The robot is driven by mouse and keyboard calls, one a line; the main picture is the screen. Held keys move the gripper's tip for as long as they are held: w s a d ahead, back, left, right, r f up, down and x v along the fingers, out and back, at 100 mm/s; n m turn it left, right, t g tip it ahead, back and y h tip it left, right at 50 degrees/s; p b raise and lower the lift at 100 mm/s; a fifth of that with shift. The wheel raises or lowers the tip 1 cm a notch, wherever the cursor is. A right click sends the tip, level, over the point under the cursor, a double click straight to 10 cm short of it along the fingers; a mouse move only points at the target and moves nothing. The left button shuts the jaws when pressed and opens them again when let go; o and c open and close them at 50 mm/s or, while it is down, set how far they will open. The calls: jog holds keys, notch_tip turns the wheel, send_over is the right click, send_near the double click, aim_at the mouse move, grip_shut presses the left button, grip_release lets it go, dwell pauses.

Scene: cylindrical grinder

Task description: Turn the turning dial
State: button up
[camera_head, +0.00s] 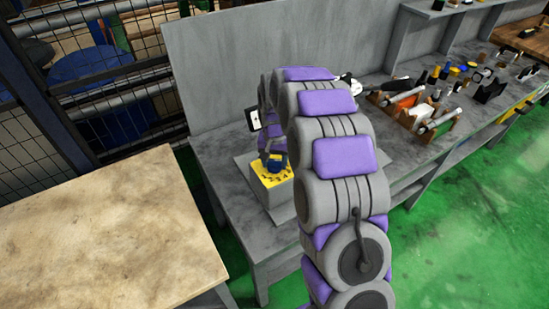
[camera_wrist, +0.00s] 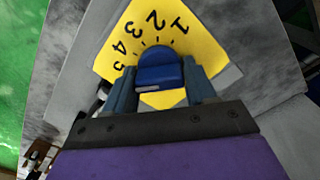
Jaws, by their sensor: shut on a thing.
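The turning dial is a blue knob (camera_wrist: 160,72) on a yellow plate (camera_wrist: 190,22) with black numbers 1 to 5 around it. In the wrist view the numbers appear upside down or tilted. My gripper (camera_wrist: 163,82) has one finger on each side of the blue knob and is shut on it. In the head view the yellow plate (camera_head: 270,177) sits on a grey box on the bench, and my gripper (camera_head: 272,158) reaches down to it from above. My arm hides the right part of the box, and the knob is hard to make out there.
The grey bench (camera_head: 238,205) has a tall back panel (camera_head: 270,50) close behind the dial. Tools and small parts (camera_head: 420,112) lie on the bench at the right. A wooden-topped table (camera_head: 100,240) stands at the left. Green floor (camera_head: 470,220) is clear at the right.

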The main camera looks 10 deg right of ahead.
aim_at(274, 159)
jog(key=shift+m+p, duration=0.3)
jog(key=shift+m, duration=0.4)
jog(key=o, duration=1)
jog(key=shift+c, duration=0.2)
jog(key=shift+r, duration=0.1)
notch_tip(274, 159, up, 17)
jog(key=p, duration=0.3)
jog(key=shift+a, duration=0.1)
